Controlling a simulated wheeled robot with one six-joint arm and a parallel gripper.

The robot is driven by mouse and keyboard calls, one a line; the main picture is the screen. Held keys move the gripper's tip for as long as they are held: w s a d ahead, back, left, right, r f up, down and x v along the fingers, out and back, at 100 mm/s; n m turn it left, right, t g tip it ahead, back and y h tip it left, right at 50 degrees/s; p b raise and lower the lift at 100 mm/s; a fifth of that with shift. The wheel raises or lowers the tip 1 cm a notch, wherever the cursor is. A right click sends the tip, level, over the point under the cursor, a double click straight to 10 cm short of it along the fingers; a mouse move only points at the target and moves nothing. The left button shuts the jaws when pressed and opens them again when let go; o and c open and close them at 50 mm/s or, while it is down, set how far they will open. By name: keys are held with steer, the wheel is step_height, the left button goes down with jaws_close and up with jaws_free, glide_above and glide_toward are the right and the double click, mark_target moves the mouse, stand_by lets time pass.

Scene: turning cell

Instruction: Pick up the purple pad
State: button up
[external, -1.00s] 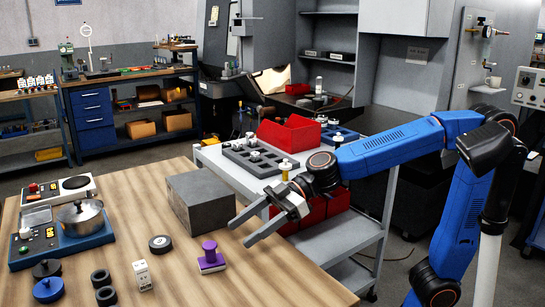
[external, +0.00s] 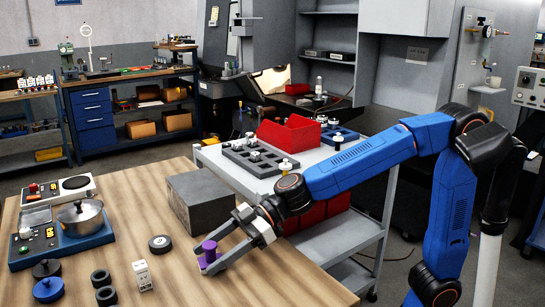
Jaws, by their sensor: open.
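The purple pad (external: 209,251) stands upright on the wooden table, with a round knob on top and a light base edge. My gripper (external: 206,261) is low over the table with its two fingers apart, one on each side of the pad. The near finger hides part of the pad's base and right side. I cannot tell whether either finger touches it.
A grey block (external: 200,200) stands just behind my gripper. A black round puck (external: 160,243) and a white box (external: 142,275) are left of the pad. A blue scale with a metal pot (external: 81,215) is farther left. The table's front middle is clear.

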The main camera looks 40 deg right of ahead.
steer(key=shift+a, duration=0.25)
steer(key=c, duration=1.2)
steer(key=shift+r, duration=0.1)
